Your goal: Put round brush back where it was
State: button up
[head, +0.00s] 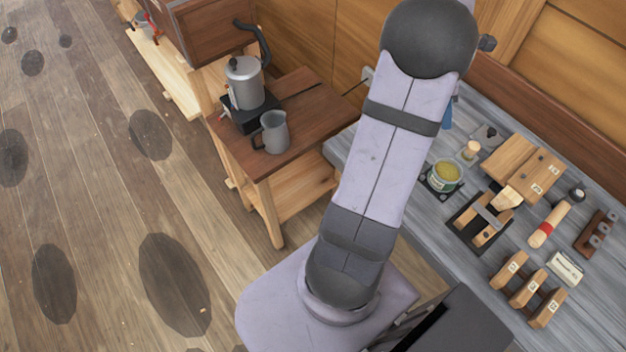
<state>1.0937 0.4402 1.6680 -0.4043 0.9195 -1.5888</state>
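My arm crosses the middle of the head view and hides part of the bench; my gripper is not in view. I cannot tell for certain which thing is the round brush. A wooden handle with a red band (550,225) lies on the grey bench (425,230). A small pale upright piece (470,150) stands near the back of the bench. A piece with a pale, bristle-like end (508,198) lies by a wooden block.
An open tin with yellow contents (446,173), a dark tray with wooden pieces (466,237), a wooden rack (527,290) and a pale block (565,268) crowd the bench. A side table (310,110) holds a kettle (244,82) and grey jug (273,132).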

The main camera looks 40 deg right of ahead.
jog(key=w+a+f+m+t, duration=0.1)
jog(key=w+a, duration=0.3)
jog(key=a, duration=0.4)
jog(key=w+a+m+y, duration=0.1)
jog(key=w+a, duration=0.4)
jog(key=a, duration=0.2)
jog(key=w+a+f+m+t, duration=0.1)
jog(key=w+a, duration=0.3)
jog(key=a, duration=0.4)
jog(key=s+a+f+m+y, duration=0.1)
jog(key=s+a+m, duration=0.1)
jog(key=a, duration=0.9)
jog(key=s+a+f+m+y, duration=0.1)
jog(key=s+a+f+m, duration=0.1)
jog(key=a, duration=0.9)
jog(key=shift+s+a+m, duration=0.35)
jog(key=shift+s+m, duration=0.25)
jog(key=shift+s, duration=0.25)
